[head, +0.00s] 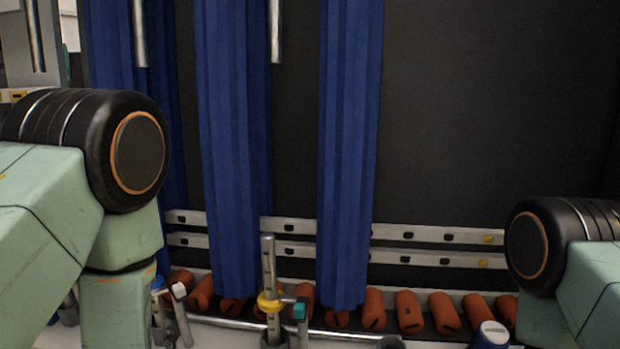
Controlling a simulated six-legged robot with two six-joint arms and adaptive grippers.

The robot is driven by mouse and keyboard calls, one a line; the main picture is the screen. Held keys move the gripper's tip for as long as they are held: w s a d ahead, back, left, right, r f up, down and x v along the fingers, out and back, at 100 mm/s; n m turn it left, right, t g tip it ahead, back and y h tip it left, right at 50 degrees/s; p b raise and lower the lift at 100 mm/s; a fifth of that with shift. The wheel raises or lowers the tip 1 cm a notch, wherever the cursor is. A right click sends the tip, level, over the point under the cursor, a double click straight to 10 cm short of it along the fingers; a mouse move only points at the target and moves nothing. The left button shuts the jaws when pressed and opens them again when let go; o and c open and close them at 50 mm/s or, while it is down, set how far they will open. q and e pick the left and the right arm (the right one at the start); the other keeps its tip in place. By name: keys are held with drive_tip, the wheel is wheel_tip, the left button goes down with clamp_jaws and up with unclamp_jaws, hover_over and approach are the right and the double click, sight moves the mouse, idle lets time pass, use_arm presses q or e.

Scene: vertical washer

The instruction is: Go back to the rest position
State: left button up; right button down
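Neither of my grippers shows in the head view. Only green links and black joints of my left arm at the left edge and of my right arm at the right edge are in view. Both arms stand apart from the blue curtain strips (232,150) ahead. Whether either gripper holds anything is hidden.
A row of reddish-brown cylinders (408,311) lies along the bottom behind a metal rod (340,333). A metal post with a yellow collar (268,301) stands low in the middle. Slotted metal rails (410,234) cross the dark wall (480,110). The space between my arms is open.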

use_arm(q)
drive_tip(key=s+d+f+m+g+h, duration=0.1)
drive_tip(key=s+d+f+g+h, duration=0.2)
drive_tip(key=s+f, duration=0.5)
drive_tip(key=s+d+f+m+g+h+p, duration=0.1)
drive_tip(key=s+f+g, duration=0.4)
drive_tip(key=s, duration=0.5)
drive_tip(key=s+d+f+m+g+h+p, duration=0.1)
drive_tip(key=s+f+g, duration=0.4)
drive_tip(key=s, duration=0.5)
drive_tip(key=shift+d+m+h, duration=0.5)
drive_tip(key=shift+d+h, duration=0.2)
drive_tip(key=shift+d, duration=0.45)
drive_tip(key=shift+c, duration=0.4)
